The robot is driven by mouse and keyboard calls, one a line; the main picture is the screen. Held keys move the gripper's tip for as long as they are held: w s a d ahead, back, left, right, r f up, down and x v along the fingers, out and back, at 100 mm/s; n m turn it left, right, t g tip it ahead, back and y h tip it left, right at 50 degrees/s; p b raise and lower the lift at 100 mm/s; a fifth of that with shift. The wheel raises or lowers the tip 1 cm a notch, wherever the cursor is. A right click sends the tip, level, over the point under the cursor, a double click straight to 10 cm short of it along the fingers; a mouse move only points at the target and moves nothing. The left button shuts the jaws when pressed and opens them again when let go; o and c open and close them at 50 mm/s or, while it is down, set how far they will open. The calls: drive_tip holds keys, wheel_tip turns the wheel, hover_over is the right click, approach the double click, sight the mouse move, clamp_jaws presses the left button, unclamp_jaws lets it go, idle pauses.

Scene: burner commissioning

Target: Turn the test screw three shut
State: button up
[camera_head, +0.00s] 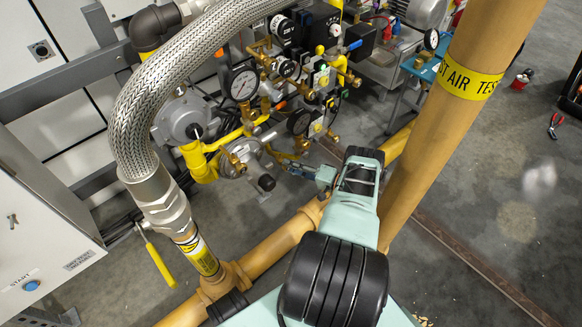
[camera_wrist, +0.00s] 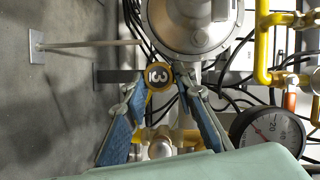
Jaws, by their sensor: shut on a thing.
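In the wrist view, a round orange-rimmed disc with a dark face and pale marking, which looks like a 3, sits between the fingertips; I take it as test screw three (camera_wrist: 158,76). My gripper (camera_wrist: 162,82) has its two blue-padded fingers converging on it from either side, shut on it. In the head view my gripper (camera_head: 290,167) reaches in among the brass and yellow pipework, and the screw is too small to make out there. How far the screw is turned cannot be told.
A grey round regulator housing (camera_wrist: 195,22) is just above the fingertips. A pressure gauge (camera_wrist: 267,130) is at lower right. In the head view, a braided hose (camera_head: 140,110) and a tan pipe (camera_head: 440,120) flank my arm. Open floor (camera_head: 510,200) lies at right.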

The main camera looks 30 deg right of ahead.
idle(0.3)
drive_tip(key=o, duration=1.2)
drive_tip(key=shift+c, duration=0.2)
drive_tip(key=shift+r, duration=0.9)
drive_tip(key=o, duration=0.5)
wheel_tip(320, 180, up, 7)
drive_tip(key=shift+d+r, duration=0.15)
drive_tip(key=shift+r, duration=0.25)
drive_tip(key=c, duration=0.5)
drive_tip(key=shift+r, duration=0.3)
